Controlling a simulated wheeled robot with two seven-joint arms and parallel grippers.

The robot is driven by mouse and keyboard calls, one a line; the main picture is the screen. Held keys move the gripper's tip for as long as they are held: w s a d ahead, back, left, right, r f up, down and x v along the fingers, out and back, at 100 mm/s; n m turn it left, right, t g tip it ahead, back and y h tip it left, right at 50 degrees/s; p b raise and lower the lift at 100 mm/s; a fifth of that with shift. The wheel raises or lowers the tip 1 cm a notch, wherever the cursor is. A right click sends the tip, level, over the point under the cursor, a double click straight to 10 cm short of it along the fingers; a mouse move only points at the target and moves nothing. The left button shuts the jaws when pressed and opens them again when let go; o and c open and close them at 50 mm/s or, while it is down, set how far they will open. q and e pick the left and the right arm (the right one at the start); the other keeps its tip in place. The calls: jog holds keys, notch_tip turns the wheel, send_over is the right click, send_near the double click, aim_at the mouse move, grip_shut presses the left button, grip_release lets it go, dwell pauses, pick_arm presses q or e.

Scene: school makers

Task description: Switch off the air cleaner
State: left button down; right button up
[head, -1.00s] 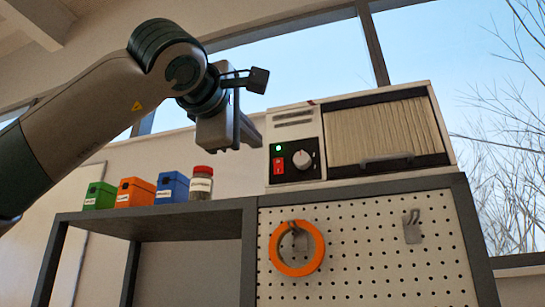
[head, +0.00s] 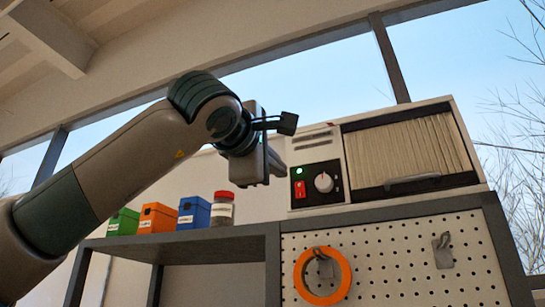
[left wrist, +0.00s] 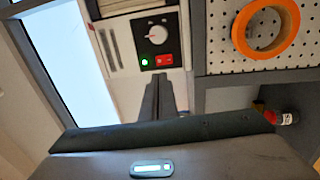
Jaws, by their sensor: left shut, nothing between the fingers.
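The air cleaner (head: 316,141) is a white box with a pleated filter front, standing on top of the shelf unit. Its black panel has a lit green light (head: 299,170), a red rocker switch (head: 299,188) and a white knob (head: 324,182). My left gripper (head: 279,172) is shut and empty, just left of the panel and slightly above the switch's level. In the left wrist view, the shut fingertips (left wrist: 160,79) point at the red switch (left wrist: 164,60), with the green light (left wrist: 144,62) beside it. I cannot tell contact; they look apart. My right gripper is not in view.
On the shelf left of the cleaner stand a red-lidded jar (head: 222,209) and blue (head: 194,212), orange (head: 158,218) and green (head: 122,222) boxes, below my arm. An orange tape roll (head: 323,276) hangs on the pegboard (head: 400,265) below the cleaner.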

pick_arm(q)
jog(key=p, duration=0.5)
send_near(299, 185)
jog(key=x, duration=0.4)
jog(key=shift+w+r, duration=0.15)
jog(key=shift+w, duration=0.25)
jog(key=shift+w+d, duration=0.2)
jog(key=shift+w, duration=0.35)
jog(key=shift+w+d+p, duration=0.1)
jog(key=shift+w+p, duration=0.15)
jog(key=shift+p, duration=0.05)
